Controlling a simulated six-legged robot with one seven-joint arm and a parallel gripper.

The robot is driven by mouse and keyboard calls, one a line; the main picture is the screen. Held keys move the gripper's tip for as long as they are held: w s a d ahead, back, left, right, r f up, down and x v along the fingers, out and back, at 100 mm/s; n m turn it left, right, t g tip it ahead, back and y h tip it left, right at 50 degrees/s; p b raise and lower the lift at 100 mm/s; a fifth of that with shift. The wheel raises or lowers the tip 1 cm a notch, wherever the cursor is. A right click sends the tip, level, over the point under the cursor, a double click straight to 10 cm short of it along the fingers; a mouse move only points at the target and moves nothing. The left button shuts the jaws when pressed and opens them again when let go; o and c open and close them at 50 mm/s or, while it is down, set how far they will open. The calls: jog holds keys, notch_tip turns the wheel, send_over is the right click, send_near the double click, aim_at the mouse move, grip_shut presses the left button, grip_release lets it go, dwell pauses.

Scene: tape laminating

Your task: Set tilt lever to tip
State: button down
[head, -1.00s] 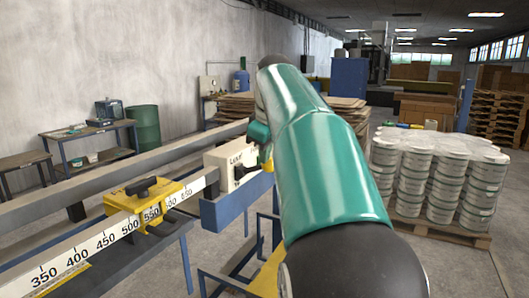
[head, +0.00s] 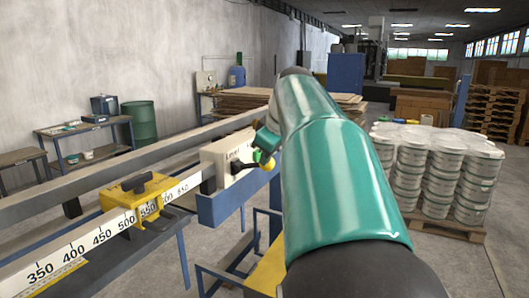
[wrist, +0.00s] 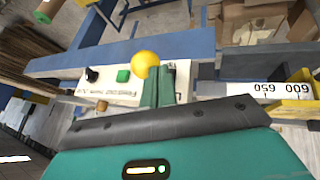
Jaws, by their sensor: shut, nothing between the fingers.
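The cream control box (head: 222,157) with the word "Level" stands at the far end of the ruler rail in the head view. The box's white face (wrist: 112,92) carries a black knob and a green button. My gripper is shut with nothing between its fingers. The lever's shaft and part of the lettering are hidden behind the fingers.
A yellow clamp block with a black handle (head: 138,183) sits on the ruler rail (head: 100,238). A blue beam (head: 235,198) runs beneath the box. White buckets (head: 430,165) stand on a pallet at right, with open floor before them.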

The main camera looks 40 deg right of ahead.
notch_tip(320, 180, down, 7)
jog(key=s+m+t+y, duration=0.1)
jog(key=t, duration=0.3)
jog(key=shift+s+d+r+t, duration=0.2)
jog(key=shift+s+d+t, duration=0.1)
jog(key=shift+r, duration=0.8)
jog(key=shift+a+r, duration=0.1)
